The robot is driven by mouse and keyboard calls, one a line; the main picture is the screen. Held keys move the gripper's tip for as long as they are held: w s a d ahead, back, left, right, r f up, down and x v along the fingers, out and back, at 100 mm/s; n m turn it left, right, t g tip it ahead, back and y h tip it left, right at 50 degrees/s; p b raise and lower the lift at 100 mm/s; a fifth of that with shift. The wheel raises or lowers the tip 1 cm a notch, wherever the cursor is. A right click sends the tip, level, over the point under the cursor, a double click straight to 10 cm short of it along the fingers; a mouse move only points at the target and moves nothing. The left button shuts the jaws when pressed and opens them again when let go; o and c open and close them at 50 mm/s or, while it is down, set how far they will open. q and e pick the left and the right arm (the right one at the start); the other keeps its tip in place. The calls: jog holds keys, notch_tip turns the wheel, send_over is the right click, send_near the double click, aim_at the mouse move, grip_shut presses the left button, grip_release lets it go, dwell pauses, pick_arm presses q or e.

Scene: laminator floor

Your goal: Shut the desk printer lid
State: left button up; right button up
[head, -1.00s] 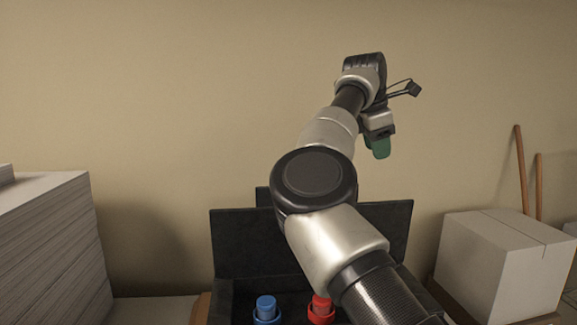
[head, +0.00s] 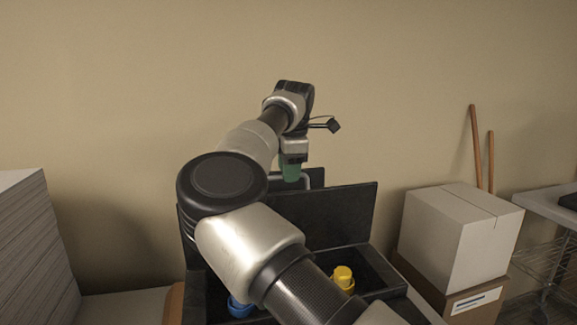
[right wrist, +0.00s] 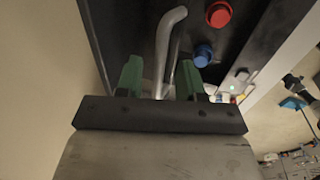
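The desk printer is a black box whose lid (head: 345,208) stands up, open, in the middle of the head view. A metal handle (head: 317,178) shows at the lid's top edge. My right gripper (head: 290,172), with green fingers, is at the lid's top edge beside the handle. In the right wrist view the gripper (right wrist: 159,66) is open, and the bent grey handle (right wrist: 166,42) shows in the gap between its fingers. I cannot tell whether they touch it. My right arm hides part of the printer. My left gripper is in neither view.
A yellow cap (head: 343,276) and a blue cap (head: 240,306) are inside the printer; a red one (right wrist: 219,14) shows in the wrist view. A paper stack (head: 35,250) stands left. White (head: 460,235) and brown (head: 478,302) boxes stand right, near a wire cart (head: 545,265).

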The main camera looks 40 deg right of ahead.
jog(key=shift+d+f, duration=0.1)
jog(key=shift+f, duration=0.15)
grip_shut()
